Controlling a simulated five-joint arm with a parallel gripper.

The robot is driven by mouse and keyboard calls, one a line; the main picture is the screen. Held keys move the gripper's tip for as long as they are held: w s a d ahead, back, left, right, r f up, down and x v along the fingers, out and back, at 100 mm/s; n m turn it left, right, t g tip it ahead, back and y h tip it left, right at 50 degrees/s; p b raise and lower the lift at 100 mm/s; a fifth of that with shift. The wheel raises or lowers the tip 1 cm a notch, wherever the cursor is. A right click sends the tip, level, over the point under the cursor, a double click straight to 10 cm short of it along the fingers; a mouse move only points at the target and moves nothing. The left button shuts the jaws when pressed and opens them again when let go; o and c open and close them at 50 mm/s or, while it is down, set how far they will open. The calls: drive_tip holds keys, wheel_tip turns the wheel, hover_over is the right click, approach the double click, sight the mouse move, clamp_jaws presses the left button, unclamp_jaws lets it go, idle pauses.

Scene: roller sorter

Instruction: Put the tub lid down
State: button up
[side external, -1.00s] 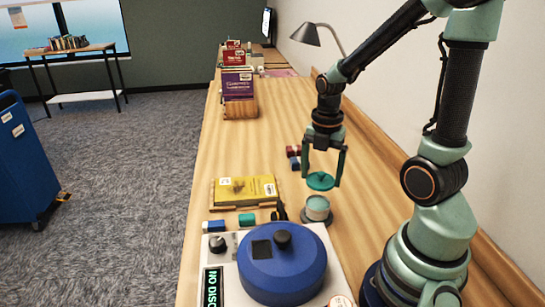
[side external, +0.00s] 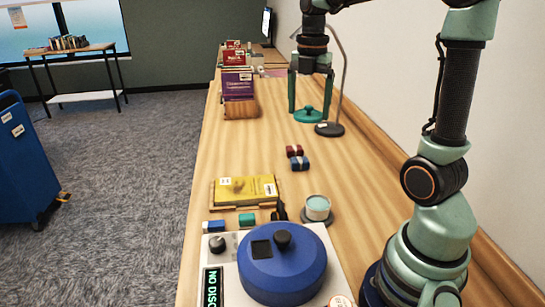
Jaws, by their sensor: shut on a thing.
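My gripper (side external: 311,105) is shut on the teal tub lid (side external: 309,116), a round disc with a small knob on top. It holds the lid far up the table, just left of the lamp's round base. I cannot tell whether the lid touches the table. The tub (side external: 317,207) stands open on a dark round base in the near right part of the table, with pale contents showing at its top.
A blue round lidded machine (side external: 282,266) stands at the near end. A yellow book (side external: 245,191) lies left of the tub. Small red and blue blocks (side external: 298,159) lie mid-table. A book holder (side external: 240,108) stands left of my gripper. The lamp base (side external: 330,130) is close by.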

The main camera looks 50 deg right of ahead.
drive_tip(key=w+d+f, duration=0.1)
drive_tip(key=w+d, duration=0.3)
drive_tip(key=w, duration=0.4)
hover_over(272, 171)
wheel_tip(272, 171, down, 5)
wheel_tip(272, 171, down, 20)
drive_tip(key=shift+d, duration=0.1)
drive_tip(key=shift+f, duration=0.1)
drive_tip(key=o, duration=1)
